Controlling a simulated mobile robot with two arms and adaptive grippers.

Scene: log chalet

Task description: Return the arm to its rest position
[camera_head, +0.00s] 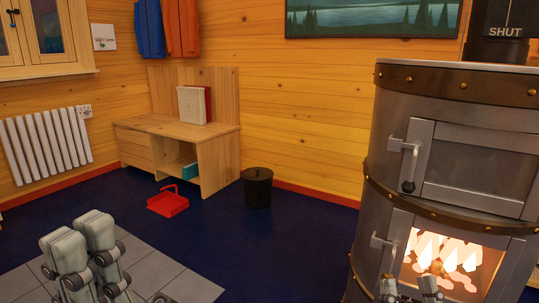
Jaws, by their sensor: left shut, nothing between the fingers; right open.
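My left gripper (81,239) is at the lower left, its two pale fingers side by side, shut and empty. It points up over the grey tiles. My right gripper (409,290) is at the bottom edge, in front of the lower part of the metal stove (399,122). Its fingertips are apart, with nothing seen between them. Most of both arms is out of the picture.
The stove fills the right side, with a fire (444,255) in its lower opening and protruding handles (410,165). A black bin (257,187), red dustpan (168,203) and wooden bench (216,164) stand further back. Blue floor between is clear.

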